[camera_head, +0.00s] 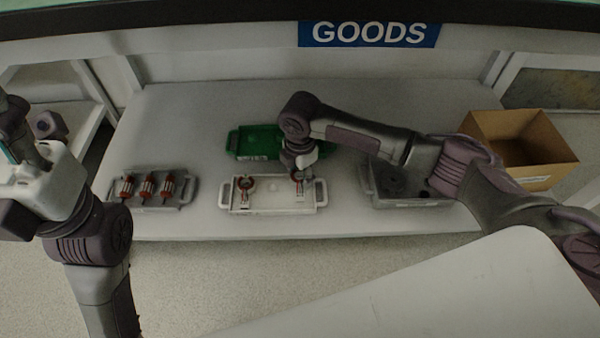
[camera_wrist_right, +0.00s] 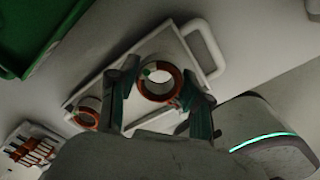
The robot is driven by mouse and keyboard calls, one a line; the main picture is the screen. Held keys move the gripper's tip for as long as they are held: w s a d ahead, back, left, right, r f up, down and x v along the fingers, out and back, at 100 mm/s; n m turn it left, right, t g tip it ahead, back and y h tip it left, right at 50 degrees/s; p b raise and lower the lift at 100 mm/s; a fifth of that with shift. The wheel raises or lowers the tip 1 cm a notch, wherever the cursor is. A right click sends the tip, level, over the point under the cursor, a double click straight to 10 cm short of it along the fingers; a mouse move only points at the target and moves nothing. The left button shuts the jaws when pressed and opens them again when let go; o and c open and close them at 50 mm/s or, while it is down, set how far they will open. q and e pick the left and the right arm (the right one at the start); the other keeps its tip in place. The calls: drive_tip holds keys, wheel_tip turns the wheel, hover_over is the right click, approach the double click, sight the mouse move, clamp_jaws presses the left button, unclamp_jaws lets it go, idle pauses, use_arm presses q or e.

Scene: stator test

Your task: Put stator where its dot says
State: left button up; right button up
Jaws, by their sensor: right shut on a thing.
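A stator (camera_wrist_right: 178,75), a copper-red ring with a pale bore, is between the two fingers of my right gripper (camera_wrist_right: 160,88), which is shut on it. A small green mark shows on the ring. In the head view my right gripper (camera_head: 299,172) points down over the right part of the white tray (camera_head: 272,208), hiding most of this stator. I cannot tell whether the stator touches the tray. A second stator (camera_head: 247,184) stands in the left part of the white tray; it also shows in the wrist view (camera_wrist_right: 88,110).
A grey tray with several red-ended rotors (camera_head: 147,186) lies to the left. A green tray (camera_head: 240,143) lies behind the white one. A grey tray (camera_head: 410,202) with dark contents is at right, partly under my arm. An open cardboard box (camera_head: 535,165) stands far right.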

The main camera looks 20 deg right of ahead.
drive_tip(key=shift+f, duration=0.25)
drive_tip(key=shift+f, duration=0.4)
drive_tip(key=shift+f, duration=0.35)
drive_tip(key=o, duration=1.2)
